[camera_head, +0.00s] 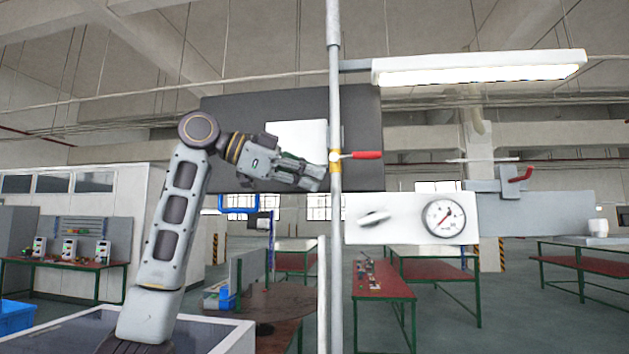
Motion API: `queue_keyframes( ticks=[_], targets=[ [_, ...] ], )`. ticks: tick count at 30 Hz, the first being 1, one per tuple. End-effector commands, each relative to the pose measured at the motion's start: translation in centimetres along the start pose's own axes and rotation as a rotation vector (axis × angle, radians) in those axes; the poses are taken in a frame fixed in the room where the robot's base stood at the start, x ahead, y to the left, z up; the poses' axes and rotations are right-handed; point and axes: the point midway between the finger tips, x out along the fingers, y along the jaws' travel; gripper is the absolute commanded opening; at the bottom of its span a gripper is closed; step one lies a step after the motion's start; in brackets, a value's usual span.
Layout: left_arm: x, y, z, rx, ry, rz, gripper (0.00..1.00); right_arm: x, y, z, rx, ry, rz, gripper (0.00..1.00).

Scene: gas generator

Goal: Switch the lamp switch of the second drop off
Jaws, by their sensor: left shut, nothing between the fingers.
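A long white lamp (480,67) hangs at the upper right and its underside glows bright. Below it is a white panel (405,235) with a round gauge (443,218) and a grey rotary knob (374,217), set tilted. I cannot tell for sure which part is the lamp switch. My left gripper (319,178) is shut and empty, pointing right, with its tips close to the vertical pipe. Whether they touch the pipe is unclear. My right gripper is not in view.
The grey vertical pipe (335,110) carries a valve with a red handle (366,155) just right of my left gripper. A dark board (290,105) stands behind. Another red lever (520,174) is at the right. Red-topped tables (380,280) stand farther back.

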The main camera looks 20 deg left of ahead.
Motion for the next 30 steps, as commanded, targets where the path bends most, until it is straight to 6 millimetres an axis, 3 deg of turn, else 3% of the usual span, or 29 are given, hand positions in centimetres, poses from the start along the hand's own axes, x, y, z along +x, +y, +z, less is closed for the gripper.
queue_keyframes(
  ticks=[20, 30],
  targets=[
    [8.7, 0.0, -0.1, 0.0, 0.001, 0.002, 0.0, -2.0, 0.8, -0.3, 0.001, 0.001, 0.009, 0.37],
    [10.7, 0.0, 2.0, -0.002, 0.0, 0.002, 0.0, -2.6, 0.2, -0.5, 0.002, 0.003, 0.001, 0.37]
  ],
)
